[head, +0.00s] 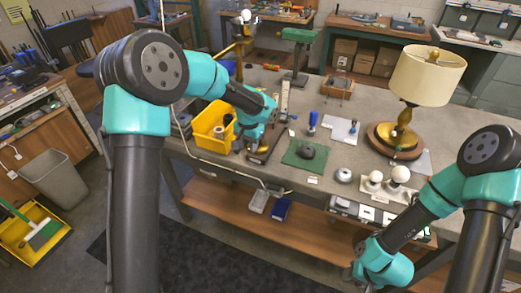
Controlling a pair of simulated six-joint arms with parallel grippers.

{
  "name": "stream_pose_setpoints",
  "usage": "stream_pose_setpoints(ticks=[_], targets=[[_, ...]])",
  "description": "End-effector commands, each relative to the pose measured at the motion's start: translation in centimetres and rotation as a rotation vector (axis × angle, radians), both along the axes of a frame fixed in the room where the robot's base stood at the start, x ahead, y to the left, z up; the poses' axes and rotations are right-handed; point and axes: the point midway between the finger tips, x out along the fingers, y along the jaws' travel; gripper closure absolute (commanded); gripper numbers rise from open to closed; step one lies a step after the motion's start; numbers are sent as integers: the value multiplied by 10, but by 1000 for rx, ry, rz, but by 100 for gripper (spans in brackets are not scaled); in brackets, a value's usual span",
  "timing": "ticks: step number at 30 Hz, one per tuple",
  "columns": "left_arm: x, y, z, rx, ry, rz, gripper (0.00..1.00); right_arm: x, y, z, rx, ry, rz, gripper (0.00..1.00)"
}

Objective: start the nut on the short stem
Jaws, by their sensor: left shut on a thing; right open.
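My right gripper (358,272) is low at the front edge of the bench on the right, open and well away from the parts. I cannot pick out the nut or the short stem with certainty at this size. A brass lamp (403,125) with a cream shade (427,75) stands on a round wooden base at the right.
A yellow bin (212,127) stands left of my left gripper. A green mat (305,155) with a dark round part, a blue-handled tool (312,122), a white sheet (344,130) and white bulbs (400,174) lie to the right.

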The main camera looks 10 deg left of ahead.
Motion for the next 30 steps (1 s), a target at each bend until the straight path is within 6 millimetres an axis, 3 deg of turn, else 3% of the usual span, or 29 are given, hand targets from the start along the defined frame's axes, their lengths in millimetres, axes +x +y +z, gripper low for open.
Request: stream_pose_setpoints(ticks=[30], targets=[[15, -4, 0, 0, 0, -1, 95, 0, 0, 0, 0, 0, 0, 57]])
